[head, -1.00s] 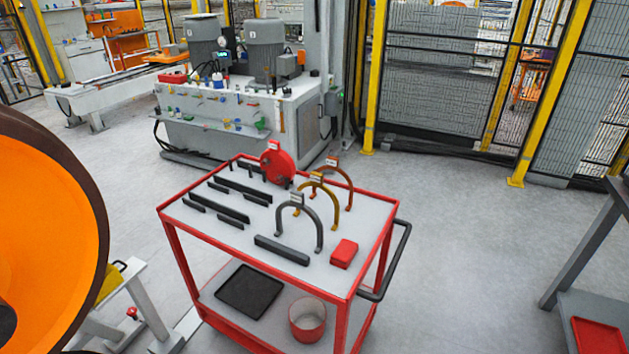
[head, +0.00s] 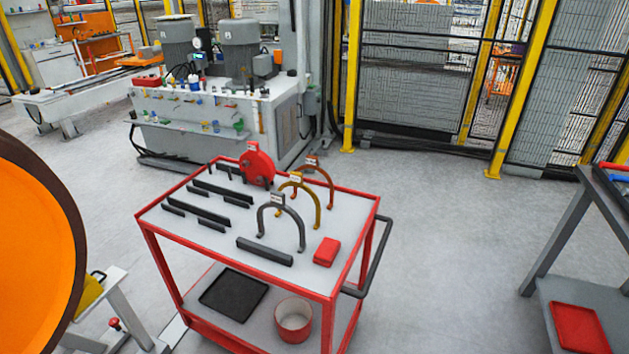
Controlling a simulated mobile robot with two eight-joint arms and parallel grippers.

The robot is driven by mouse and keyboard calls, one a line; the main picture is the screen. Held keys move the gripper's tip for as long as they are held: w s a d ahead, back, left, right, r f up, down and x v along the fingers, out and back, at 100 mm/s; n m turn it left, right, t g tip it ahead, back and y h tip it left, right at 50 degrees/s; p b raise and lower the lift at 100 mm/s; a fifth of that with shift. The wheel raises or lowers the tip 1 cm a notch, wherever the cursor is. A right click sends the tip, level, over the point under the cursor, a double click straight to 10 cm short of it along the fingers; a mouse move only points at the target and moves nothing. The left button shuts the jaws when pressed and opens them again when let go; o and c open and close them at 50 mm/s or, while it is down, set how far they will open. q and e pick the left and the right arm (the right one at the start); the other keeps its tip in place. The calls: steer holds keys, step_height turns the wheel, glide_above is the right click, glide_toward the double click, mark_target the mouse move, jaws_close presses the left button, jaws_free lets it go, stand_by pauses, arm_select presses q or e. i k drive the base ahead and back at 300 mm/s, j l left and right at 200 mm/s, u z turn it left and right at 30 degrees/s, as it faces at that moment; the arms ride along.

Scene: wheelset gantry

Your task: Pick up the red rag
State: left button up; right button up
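The red rag (head: 326,251) looks like a small folded red block. It lies flat on the top of the red cart (head: 226,262), near the front right corner by the handle. A dark bar (head: 264,252) lies to its left and a grey arch (head: 281,222) stands just behind and left of it. Nothing covers the rag. Neither of my grippers shows in the head view.
The cart's top also holds a yellow arch (head: 317,205), a red arch, a red disc (head: 257,167) and several dark bars. A dark handle (head: 374,262) sticks out at right. A large orange wheel (head: 35,250) stands at left. A grey bench (head: 560,225) stands at right. Floor between is clear.

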mark_target(328, 252)
steer(key=u, duration=1.7)
steer(key=z, duration=1.95)
steer(key=i+l+z, duration=0.2)
steer(key=i+l, duration=0.15)
steer(key=i+l+z, duration=0.2)
steer(key=i, duration=0.35)
